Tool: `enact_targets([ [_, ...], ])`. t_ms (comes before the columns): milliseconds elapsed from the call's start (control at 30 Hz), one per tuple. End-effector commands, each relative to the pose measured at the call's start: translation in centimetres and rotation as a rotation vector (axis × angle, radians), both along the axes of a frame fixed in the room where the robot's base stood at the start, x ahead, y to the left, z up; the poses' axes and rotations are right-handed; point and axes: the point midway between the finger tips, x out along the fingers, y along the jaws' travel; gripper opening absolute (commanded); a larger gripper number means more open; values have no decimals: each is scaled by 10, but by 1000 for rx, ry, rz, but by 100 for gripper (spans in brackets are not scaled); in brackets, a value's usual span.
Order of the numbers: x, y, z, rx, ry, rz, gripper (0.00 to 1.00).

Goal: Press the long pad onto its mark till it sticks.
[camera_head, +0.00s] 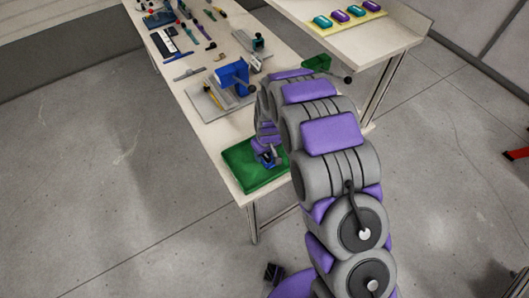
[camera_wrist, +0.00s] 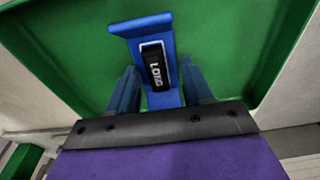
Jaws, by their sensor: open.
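A small black pad with a white border and the white word "LONG" (camera_wrist: 155,66) lies on an upright or tilted blue piece (camera_wrist: 143,27) in the wrist view. The blue piece is inside a green tray (camera_wrist: 62,50), which also shows at the table's near corner in the head view (camera_head: 238,158). My gripper (camera_wrist: 160,72) is open, with one blue finger on each side of the pad's blue piece. I cannot tell whether the fingers touch it. In the head view my gripper (camera_head: 267,157) is small over the tray. I cannot make out a mark for the pad.
A blue clamp-like fixture (camera_head: 233,75) stands on a grey plate farther along the table (camera_head: 222,125). Several small tools lie at the far end. A side table (camera_head: 400,38) at right carries several teal and purple pads on a yellow strip. Open floor lies left.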

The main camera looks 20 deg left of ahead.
Motion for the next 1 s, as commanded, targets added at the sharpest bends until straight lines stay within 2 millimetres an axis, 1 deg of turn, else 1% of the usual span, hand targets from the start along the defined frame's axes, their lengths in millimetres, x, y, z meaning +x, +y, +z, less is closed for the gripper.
enact_targets([
  [233,0,0,1,0,0,0,51],
  [367,-1,-1,11,1,-2,0,51],
  [467,-1,-2,28,3,-5,0,51],
  [900,-8,-10,125,3,-5,-1,51],
  [1000,-10,-12,143,2,-3,-1,51],
])
